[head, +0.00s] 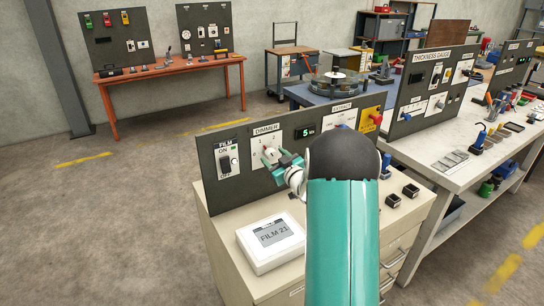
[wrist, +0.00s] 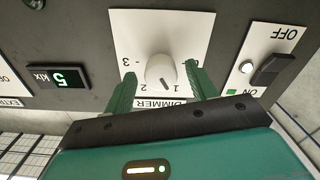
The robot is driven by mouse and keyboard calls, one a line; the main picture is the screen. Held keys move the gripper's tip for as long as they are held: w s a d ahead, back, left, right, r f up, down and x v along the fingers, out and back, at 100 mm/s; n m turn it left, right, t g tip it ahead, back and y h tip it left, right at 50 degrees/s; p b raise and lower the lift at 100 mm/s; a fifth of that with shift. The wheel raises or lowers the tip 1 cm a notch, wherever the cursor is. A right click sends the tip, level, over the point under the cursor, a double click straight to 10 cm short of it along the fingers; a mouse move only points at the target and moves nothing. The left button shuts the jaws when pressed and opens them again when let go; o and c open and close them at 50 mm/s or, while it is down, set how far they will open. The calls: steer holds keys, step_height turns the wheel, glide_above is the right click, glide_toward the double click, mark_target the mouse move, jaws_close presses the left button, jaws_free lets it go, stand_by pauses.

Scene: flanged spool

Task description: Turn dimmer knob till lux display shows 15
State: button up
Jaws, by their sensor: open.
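The dimmer knob (wrist: 160,73) is a white round dial on a white plate marked DIMMER, upside down in the wrist view. Its dark pointer line lies near the mark 1. The lux display (wrist: 57,77) reads 5 klx in green; it also shows in the head view (head: 305,132). My gripper (wrist: 161,80) is open, with one green finger on each side of the knob and visible gaps between. In the head view my gripper (head: 277,160) is at the dimmer plate (head: 267,138), partly covering the knob.
A FILM switch (head: 228,162) with an ON label sits left of the dimmer. Small black blocks (head: 393,200) lie to the right. A red knob on yellow (head: 375,118) is further right.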

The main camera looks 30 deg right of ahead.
steer(key=shift+w, duration=0.95)
steer(key=c, duration=1)
steer(key=shift+m, duration=0.3)
steer(key=m, duration=1.1)
